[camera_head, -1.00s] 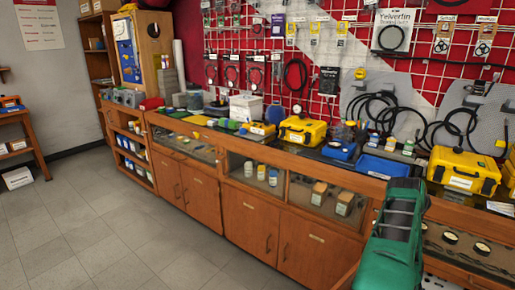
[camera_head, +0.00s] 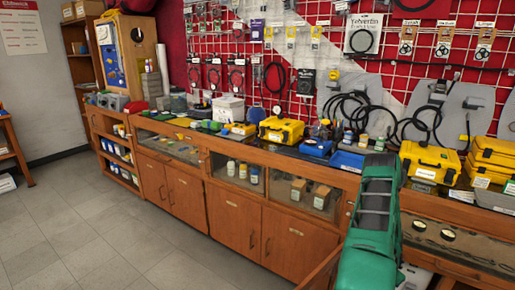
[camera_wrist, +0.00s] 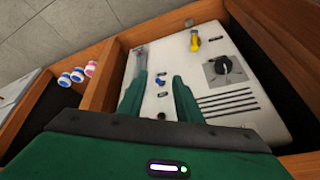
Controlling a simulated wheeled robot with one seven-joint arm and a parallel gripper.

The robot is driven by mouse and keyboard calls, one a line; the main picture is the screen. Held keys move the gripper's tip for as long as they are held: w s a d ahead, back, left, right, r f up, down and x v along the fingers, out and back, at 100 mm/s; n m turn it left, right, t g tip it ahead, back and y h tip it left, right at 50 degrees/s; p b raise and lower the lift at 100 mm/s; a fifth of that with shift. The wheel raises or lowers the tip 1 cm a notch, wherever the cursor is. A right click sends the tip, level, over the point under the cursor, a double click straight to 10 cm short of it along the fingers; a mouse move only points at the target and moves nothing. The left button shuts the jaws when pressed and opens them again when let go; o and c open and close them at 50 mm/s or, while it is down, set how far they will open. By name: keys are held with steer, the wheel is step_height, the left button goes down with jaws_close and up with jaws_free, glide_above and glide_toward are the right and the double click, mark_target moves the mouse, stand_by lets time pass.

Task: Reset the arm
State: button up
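My arm (camera_head: 375,220), green with dark grey panels, reaches up from the lower right of the head view in front of the wooden counter. My gripper (camera_wrist: 160,78) shows in the wrist view as two green fingers set apart, with nothing held between them. Beyond the fingers lies a white panel (camera_wrist: 215,120) with a black knob (camera_wrist: 229,67), a yellow fitting (camera_wrist: 195,43), small switches and dark slots, framed by wooden boards. The gripper's fingers are hidden in the head view.
The counter (camera_head: 235,215) runs across the head view and carries yellow cases (camera_head: 430,163) and a blue tray (camera_head: 347,161). Several small capped bottles (camera_wrist: 78,75) stand left of the panel in the wrist view. Open tiled floor (camera_head: 80,230) lies at left.

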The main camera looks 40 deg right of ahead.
steer(key=w+a+r+n, duration=0.1)
steer(key=w+a+r, duration=0.35)
steer(key=r, duration=0.45)
steer(key=w+a+r+n+y, duration=0.1)
steer(key=w+a+r+n, duration=0.3)
steer(key=r, duration=0.6)
steer(key=w+a+r+m, duration=0.1)
steer(key=w+a+r, duration=0.2)
steer(key=w+r, duration=0.45)
steer(key=a+r+n+y, duration=0.1)
steer(key=a+r+n, duration=0.1)
steer(key=a+r, duration=0.7)
steer(key=s+a+r+n+y, duration=0.1)
steer(key=s+a+r, duration=0.4)
steer(key=a, duration=0.5)
steer(key=s+a+r+n+y, duration=0.1)
steer(key=s+a+r+n, duration=0.3)
steer(key=a, duration=0.7)
steer(key=s+a+r+n+y, duration=0.1)
steer(key=s+a+r+n, duration=0.1)
steer(key=s+a+r, duration=0.3)
steer(key=a+r, duration=0.3)
steer(key=a, duration=0.2)
steer(key=shift+s+a, duration=0.15)
steer(key=shift+s, duration=0.2)
